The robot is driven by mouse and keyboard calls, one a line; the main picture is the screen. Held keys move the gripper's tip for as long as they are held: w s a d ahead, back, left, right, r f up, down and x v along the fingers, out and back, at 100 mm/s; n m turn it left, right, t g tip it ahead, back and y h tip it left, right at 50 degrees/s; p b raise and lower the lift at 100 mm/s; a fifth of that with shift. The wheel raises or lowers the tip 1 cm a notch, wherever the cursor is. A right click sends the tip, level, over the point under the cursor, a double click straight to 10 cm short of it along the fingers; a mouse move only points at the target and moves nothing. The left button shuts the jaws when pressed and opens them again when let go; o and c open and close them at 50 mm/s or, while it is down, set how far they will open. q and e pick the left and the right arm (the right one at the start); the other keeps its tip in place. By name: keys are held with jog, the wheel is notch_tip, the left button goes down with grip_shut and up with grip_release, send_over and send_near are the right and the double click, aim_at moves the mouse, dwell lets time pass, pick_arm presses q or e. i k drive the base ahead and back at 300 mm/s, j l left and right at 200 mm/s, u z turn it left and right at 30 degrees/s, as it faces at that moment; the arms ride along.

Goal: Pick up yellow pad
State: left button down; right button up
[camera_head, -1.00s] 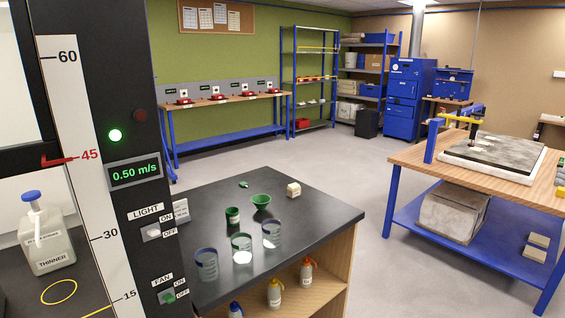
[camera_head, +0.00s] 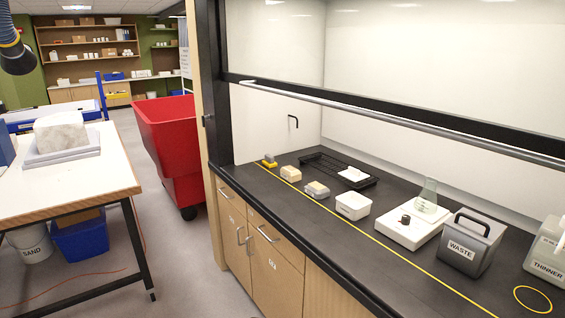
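Inside the fume hood, a small yellow and grey block (camera_head: 269,161) sits at the far left end of the black worktop (camera_head: 400,275). Nearer along the same row is a pale yellow block (camera_head: 290,173), then a grey block with a yellowish top (camera_head: 317,190). They are too small to tell for sure which is the yellow pad. Neither of my grippers is in view.
The hood sash (camera_head: 400,115) is raised. A black rack (camera_head: 335,168), white tub (camera_head: 352,206), hotplate (camera_head: 410,228), waste container (camera_head: 471,242) and thinner bottle (camera_head: 548,250) stand inside. A red bin (camera_head: 165,140) and white-topped table (camera_head: 80,180) flank a floor gap.

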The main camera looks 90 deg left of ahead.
aim_at(270, 161)
jog(key=u, duration=2.9)
